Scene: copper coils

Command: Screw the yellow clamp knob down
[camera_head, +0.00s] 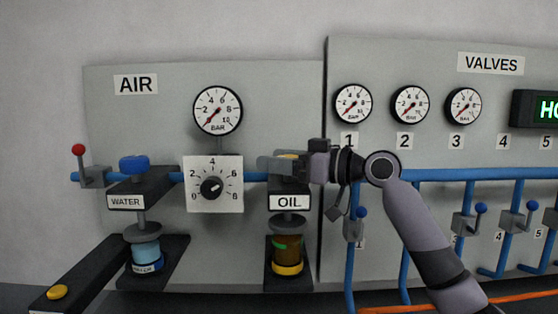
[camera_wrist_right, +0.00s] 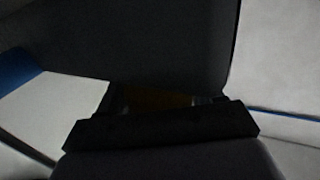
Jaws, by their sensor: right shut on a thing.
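The yellow clamp knob (camera_head: 289,156) sits on top of the OIL unit (camera_head: 290,202) on the AIR panel. Only a sliver of it shows between the fingers of my right gripper (camera_head: 280,163). The right arm reaches in from the lower right, and its gripper is shut on the knob from the right side. In the right wrist view, a dim yellow-brown patch of the knob (camera_wrist_right: 160,98) shows between the dark fingers. Most of the knob is hidden, so its height cannot be told. My left gripper is not in view.
The regulator dial (camera_head: 212,186) and the WATER unit with its blue knob (camera_head: 133,164) are to the left. A red-tipped lever (camera_head: 79,150) is at far left. Valve pipes with blue-tipped levers (camera_head: 361,212) stand to the right, behind my arm.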

